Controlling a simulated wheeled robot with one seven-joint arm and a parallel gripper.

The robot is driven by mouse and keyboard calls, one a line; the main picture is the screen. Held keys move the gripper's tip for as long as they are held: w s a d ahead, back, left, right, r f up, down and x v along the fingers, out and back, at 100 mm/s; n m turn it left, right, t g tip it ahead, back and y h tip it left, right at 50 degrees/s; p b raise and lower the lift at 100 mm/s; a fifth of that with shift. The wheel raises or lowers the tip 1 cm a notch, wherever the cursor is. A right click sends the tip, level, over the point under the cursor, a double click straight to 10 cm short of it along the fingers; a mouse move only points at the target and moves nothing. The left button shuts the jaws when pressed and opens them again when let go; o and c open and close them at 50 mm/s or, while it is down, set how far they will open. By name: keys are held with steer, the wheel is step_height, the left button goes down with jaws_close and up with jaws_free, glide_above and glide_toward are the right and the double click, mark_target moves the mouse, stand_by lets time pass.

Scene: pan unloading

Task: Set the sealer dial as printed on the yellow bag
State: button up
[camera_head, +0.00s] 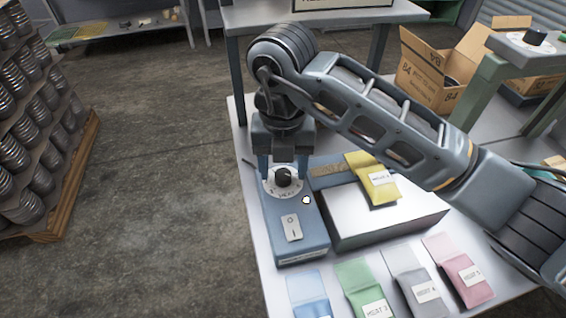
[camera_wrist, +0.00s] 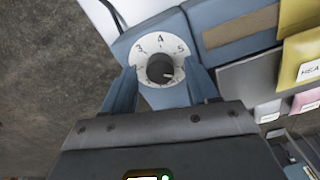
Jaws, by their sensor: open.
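The sealer (camera_head: 296,235) is a blue box with a black dial knob (camera_head: 283,178) on a white numbered plate. In the wrist view the knob (camera_wrist: 159,69) has a light mark toward its right side, and 3, 4 and 5 show on the plate's far half. The near numbers are partly hidden. My gripper (camera_head: 283,168) is open, pointing down, with one finger on each side of the knob; contact cannot be told. The yellow bag (camera_head: 365,163) lies on the sealer's pale bed; its label reads HEAT, with the digit unclear.
A rocker switch (camera_head: 291,228) and a small lit lamp (camera_head: 306,200) are on the sealer. Blue, green (camera_head: 355,278), grey (camera_head: 402,265) and pink (camera_head: 447,254) bags lie along the table's near side. Cardboard boxes (camera_head: 430,75) stand behind, right. Stacked cans (camera_head: 35,130) stand left.

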steer(key=shift+f, duration=0.2)
steer(key=c, duration=1)
steer(key=shift+c, duration=0.2)
